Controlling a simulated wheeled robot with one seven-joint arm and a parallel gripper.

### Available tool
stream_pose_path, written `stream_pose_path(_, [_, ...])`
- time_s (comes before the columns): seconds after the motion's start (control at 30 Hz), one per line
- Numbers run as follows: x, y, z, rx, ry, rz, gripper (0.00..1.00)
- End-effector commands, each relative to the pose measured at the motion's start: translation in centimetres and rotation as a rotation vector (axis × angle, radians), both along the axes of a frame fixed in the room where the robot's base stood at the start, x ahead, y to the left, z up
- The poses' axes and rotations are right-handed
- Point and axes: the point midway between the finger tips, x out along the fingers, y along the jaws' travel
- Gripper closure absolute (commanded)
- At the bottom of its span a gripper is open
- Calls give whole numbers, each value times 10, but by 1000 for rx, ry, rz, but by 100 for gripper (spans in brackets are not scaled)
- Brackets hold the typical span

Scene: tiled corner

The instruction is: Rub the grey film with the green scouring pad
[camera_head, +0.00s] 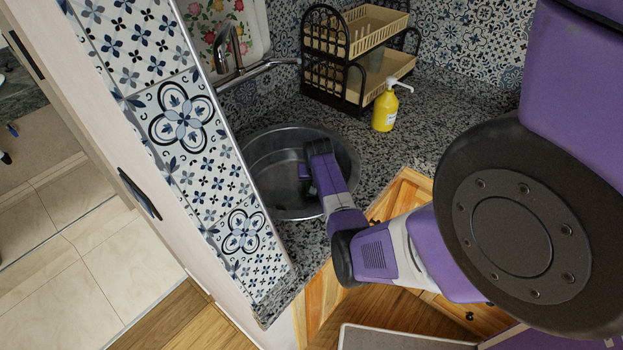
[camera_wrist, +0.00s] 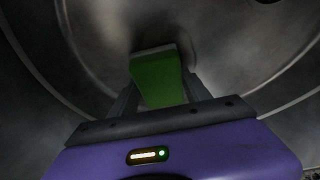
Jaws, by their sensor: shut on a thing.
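The green scouring pad (camera_wrist: 158,78) is held between the two fingers of my gripper (camera_wrist: 162,92) in the wrist view. The pad's far edge is close to the metal of the round basin; I cannot tell whether it touches. No grey film can be clearly told apart from the shaded grey metal in either view.
A yellow soap bottle (camera_head: 385,110) with a white pump stands on the speckled counter (camera_head: 425,135) right of the basin. A black and tan dish rack (camera_head: 345,60) stands behind. A tap (camera_head: 235,60) is at the basin's back left. A tiled wall panel (camera_head: 185,125) borders the left side.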

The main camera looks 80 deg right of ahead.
Motion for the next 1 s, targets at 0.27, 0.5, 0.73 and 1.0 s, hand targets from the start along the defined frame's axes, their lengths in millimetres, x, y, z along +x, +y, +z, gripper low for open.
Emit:
stream_pose_path(0.27, [-19,10,1,0,-1,-2,82])
stream_pose_path(0.5, [-26,14,-1,1,0,-1,82])
stream_pose_path(0.73, [-42,23,-3,1,2,-1,82])
stream_pose_path(1.0, [-59,31,-5,9,10,-3,82])
